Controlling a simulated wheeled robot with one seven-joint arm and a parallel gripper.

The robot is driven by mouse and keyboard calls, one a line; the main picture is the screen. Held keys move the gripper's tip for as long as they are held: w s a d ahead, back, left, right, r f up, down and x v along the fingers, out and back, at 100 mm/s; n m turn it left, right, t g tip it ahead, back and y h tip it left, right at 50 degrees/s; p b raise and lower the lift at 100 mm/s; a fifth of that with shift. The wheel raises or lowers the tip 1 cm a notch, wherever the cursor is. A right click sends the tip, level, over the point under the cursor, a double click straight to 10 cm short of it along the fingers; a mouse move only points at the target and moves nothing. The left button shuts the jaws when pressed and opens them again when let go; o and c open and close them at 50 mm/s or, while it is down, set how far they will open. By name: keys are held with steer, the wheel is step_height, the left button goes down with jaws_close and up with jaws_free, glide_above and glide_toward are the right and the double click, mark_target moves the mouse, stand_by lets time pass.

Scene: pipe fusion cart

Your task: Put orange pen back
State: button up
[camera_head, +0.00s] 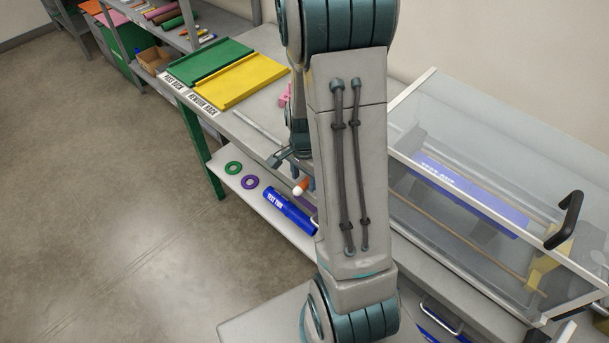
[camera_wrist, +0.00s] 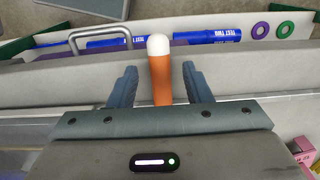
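The orange pen (camera_wrist: 161,82) has a white rounded end and lies between the two fingers of my gripper (camera_wrist: 160,84) in the wrist view. A gap shows on each side of it, so the fingers look open and apart from it. Its lower part is hidden behind the gripper body, and what supports it does not show. In the head view, the orange pen (camera_head: 302,187) is just left of my arm, near the bench's front edge, with its white end toward the lower left.
Green (camera_head: 208,62) and yellow (camera_head: 243,81) trays lie on the bench. A clear-lidded case (camera_head: 500,180) stands right. Floor at left is free.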

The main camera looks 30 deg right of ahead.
steer(key=shift+r, duration=0.1)
steer(key=shift+r+p, duration=0.55)
steer(key=shift+p, duration=0.05)
step_height(320, 180, up, 12)
steer(key=s+a+r+n+t, duration=0.3)
steer(key=s+a+r+n, duration=0.5)
steer(key=s+n, duration=0.3)
steer(key=a+n, duration=0.1)
steer(key=n, duration=0.2)
steer(key=shift+s+a+r+t+b, duration=0.25)
steer(key=shift+s+a+t+b, duration=0.05)
steer(key=shift+s+b, duration=0.1)
steer(key=shift+d, duration=0.1)
